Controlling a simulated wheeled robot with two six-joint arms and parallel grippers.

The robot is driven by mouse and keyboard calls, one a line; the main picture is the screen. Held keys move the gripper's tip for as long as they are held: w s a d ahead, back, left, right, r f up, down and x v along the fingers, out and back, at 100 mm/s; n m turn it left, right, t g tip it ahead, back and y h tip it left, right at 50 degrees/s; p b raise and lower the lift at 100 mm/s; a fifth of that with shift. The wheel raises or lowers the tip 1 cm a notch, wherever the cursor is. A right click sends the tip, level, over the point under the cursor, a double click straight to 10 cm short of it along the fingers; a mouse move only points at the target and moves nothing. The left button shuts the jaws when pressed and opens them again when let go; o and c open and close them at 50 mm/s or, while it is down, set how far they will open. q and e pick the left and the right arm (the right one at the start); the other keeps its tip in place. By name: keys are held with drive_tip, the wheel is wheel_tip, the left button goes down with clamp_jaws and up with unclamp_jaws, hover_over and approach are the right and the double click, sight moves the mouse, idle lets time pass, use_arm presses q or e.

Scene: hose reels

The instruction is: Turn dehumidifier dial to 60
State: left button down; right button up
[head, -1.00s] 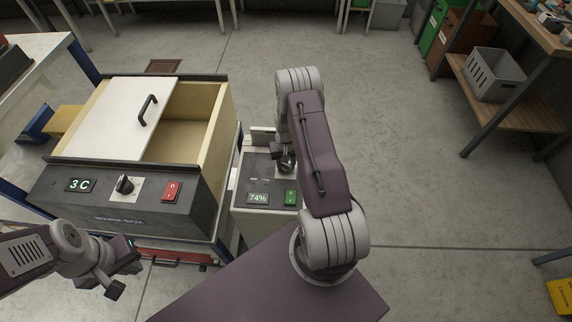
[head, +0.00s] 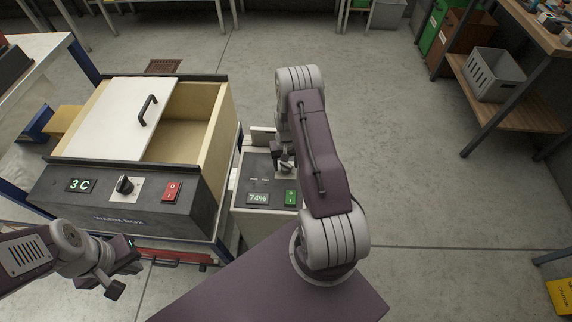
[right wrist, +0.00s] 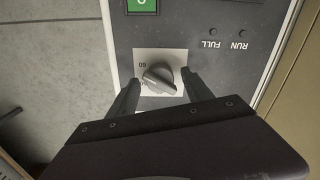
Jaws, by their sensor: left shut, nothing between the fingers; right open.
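The dehumidifier (head: 240,190) is a pale cabinet with a dark top panel, right of the warm box. Its display (head: 258,198) reads 74%. Its grey dial (head: 286,168) is partly hidden by my right arm in the head view. In the right wrist view the dial (right wrist: 160,80) sits on a white plate with an upside-down 60 beside it; its grip lies slanted. My right gripper (right wrist: 161,77) is open, with one finger on either side of the dial; I cannot tell whether they touch it. My left gripper (head: 122,270) is shut and empty in front of the warm box.
The warm box (head: 62,205) has its own dial (head: 125,185), a red switch (head: 171,191) and a half-open lid (head: 120,115). A green switch (right wrist: 140,5) is near the dehumidifier dial. A shelf with a grey crate (head: 494,75) stands at the right. The floor between is clear.

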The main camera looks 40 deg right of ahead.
sight(286, 164)
wheel_tip(286, 164, up, 8)
drive_tip(key=shift+r+p, duration=0.2)
drive_tip(key=shift+p, duration=0.25)
